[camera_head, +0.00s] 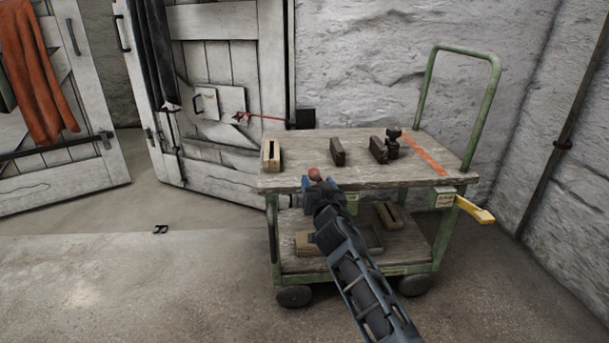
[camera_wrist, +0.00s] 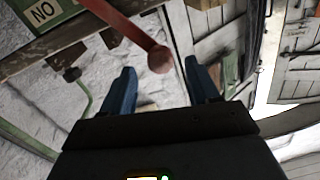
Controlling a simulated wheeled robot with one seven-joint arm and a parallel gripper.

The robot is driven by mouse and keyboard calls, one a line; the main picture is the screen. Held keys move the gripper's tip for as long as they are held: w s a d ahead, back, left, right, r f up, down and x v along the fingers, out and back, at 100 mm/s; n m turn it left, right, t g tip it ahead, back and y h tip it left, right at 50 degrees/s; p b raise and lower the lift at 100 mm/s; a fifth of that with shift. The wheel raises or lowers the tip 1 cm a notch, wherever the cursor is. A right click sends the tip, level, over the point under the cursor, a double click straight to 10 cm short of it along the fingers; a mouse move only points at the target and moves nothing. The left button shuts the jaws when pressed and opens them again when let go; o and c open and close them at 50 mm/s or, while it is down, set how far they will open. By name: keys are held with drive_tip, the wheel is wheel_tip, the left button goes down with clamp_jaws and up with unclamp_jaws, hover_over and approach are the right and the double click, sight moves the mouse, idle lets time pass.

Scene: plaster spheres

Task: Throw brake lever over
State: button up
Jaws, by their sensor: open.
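A red lever with a round knob (camera_wrist: 160,59) shows in the wrist view, its bar running up and left from the knob. A yellow-handled lever (camera_head: 474,209) sticks out at the cart's front right, beside a small label. I cannot tell from the labels which is the brake lever. My gripper (camera_wrist: 161,82) is open, its blue fingers on either side of the knob's line, with no clear contact.
The green cart has a wooden top (camera_head: 300,178) bearing several small blocks (camera_head: 337,151) and a red stripe (camera_head: 424,153). More blocks lie on its lower shelf.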

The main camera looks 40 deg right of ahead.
sight(313, 171)
drive_tip(key=shift+b+x, duration=0.75)
drive_tip(key=shift+x, duration=2.75)
drive_tip(key=shift+c, duration=0.2)
